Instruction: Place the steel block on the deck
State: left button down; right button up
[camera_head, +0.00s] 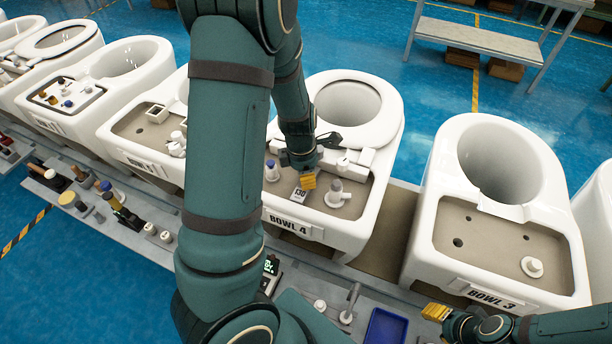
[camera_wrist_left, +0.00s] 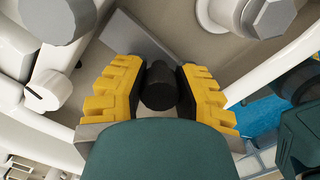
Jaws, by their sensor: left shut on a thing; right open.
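The steel block (camera_head: 299,195) is a flat grey piece marked 130, at the deck (camera_head: 328,208) of the bowl labelled BOWL 4. My left gripper (camera_head: 307,182) reaches down over it. In the left wrist view its yellow fingers (camera_wrist_left: 158,90) are shut on a black knob (camera_wrist_left: 160,86) that stands above the grey steel block (camera_wrist_left: 146,38). I cannot tell if the block touches the deck or hangs just above it. My right gripper (camera_head: 436,312) is open at the lower right, in front of BOWL 3, apart from the block.
BOWL 3 (camera_head: 492,150) stands to the right. A tool rail with a blue tray (camera_head: 386,327) runs in front.

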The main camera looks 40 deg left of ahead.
pick_arm(q)
jog(key=shift+f, duration=0.15)
jog(key=c, duration=0.8)
grip_release()
jog(key=r+p, duration=0.2)
jog(key=r, duration=0.2)
jog(key=r+p, duration=0.2)
jog(key=r, duration=0.2)
jog(key=s+r+p, duration=0.1)
jog(key=r, duration=0.3)
jog(key=shift+a+r+p, duration=0.15)
jog(key=shift+a+p, duration=0.2)
jog(key=shift+p, duration=0.05)
